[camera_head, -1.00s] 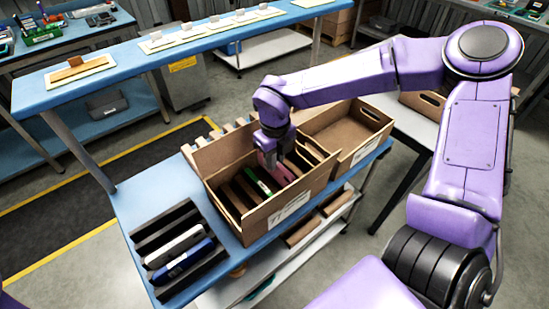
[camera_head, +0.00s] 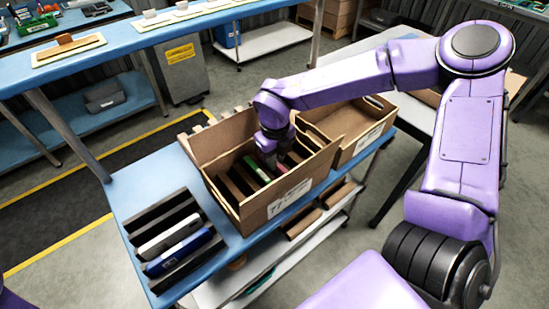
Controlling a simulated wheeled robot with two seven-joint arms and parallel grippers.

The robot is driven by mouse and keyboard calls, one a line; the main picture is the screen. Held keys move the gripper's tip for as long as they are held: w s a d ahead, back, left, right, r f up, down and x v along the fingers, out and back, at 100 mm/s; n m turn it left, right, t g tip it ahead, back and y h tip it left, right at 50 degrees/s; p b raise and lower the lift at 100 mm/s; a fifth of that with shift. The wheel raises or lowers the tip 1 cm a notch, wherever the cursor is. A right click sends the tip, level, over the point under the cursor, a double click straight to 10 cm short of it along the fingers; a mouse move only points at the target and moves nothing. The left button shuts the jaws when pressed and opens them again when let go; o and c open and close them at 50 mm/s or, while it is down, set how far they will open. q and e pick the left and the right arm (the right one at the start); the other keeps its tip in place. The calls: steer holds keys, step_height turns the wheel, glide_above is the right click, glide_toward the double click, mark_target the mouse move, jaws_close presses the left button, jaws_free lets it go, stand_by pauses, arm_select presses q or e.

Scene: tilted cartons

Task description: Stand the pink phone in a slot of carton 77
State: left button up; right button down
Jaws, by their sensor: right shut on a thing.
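Carton 77 (camera_head: 258,216), a brown box with dark dividers and a label on its front wall, stands tilted on the blue bench. My right gripper (camera_head: 277,167) reaches down inside it near its right end. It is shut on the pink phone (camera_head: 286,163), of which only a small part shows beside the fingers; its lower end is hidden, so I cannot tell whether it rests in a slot. A green phone (camera_head: 256,170) stands in a slot just left of the gripper. My left gripper is not in view.
A black rack (camera_head: 161,214) with a white phone (camera_head: 170,237) and a blue phone (camera_head: 180,252) lies on the bench (camera_head: 126,188) left of the carton. A second brown carton (camera_head: 367,138) stands close behind on the right. The carton's walls surround my right gripper.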

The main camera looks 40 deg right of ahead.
steer(key=shift+f, duration=0.25)
stand_by(0.5)
stand_by(0.3)
steer(key=c, duration=1)
jaws_free()
steer(key=shift+c, duration=0.2)
step_height(320, 180, up, 11)
steer(key=shift+f+b, duration=0.2)
steer(key=shift+b, duration=0.1)
step_height(320, 180, up, 7)
steer(key=p, duration=0.6)
steer(key=shift+p, duration=0.4)
